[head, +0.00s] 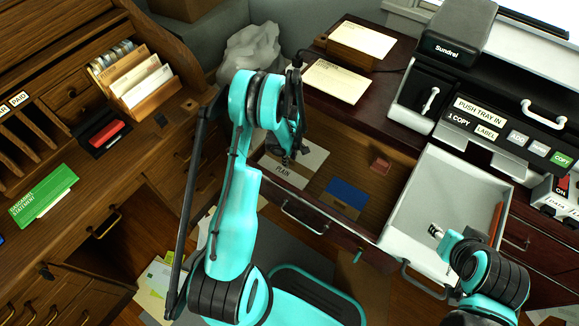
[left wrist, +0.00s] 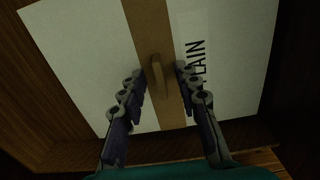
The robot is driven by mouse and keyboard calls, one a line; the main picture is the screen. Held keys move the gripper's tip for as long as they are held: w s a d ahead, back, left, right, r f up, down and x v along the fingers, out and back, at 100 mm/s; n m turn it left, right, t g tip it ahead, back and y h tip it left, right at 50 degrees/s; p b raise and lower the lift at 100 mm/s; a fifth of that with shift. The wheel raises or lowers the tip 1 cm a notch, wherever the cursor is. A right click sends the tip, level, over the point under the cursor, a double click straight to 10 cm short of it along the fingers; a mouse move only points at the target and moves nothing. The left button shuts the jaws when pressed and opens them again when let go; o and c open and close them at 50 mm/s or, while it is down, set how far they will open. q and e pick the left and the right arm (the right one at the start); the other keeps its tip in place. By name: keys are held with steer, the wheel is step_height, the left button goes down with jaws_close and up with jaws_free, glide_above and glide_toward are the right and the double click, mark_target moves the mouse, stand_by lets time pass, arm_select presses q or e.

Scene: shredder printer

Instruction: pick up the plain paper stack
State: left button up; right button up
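The plain paper stack (head: 312,158) lies in the open wooden drawer (head: 345,160), partly hidden by my left gripper (head: 290,152) in the head view. In the left wrist view the stack (left wrist: 235,75) is white, printed PLAIN, with a brown band (left wrist: 150,30) and a raised brown tab (left wrist: 157,75). My left gripper (left wrist: 158,80) is open above the stack, one finger on each side of the tab, with gaps visible. My right gripper (head: 437,232) is over the white tray at lower right; its fingers are too small to read.
The drawer also holds a blue pad (head: 346,194) and a small red block (head: 380,166). The white pulled-out tray (head: 425,205) stands to its right, below the labelled machine (head: 500,125). A wooden desk with a card box (head: 150,95) stands at left. Papers lie on the floor.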

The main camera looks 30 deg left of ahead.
arm_select(q)
jaws_close()
steer(key=shift+r, duration=0.15)
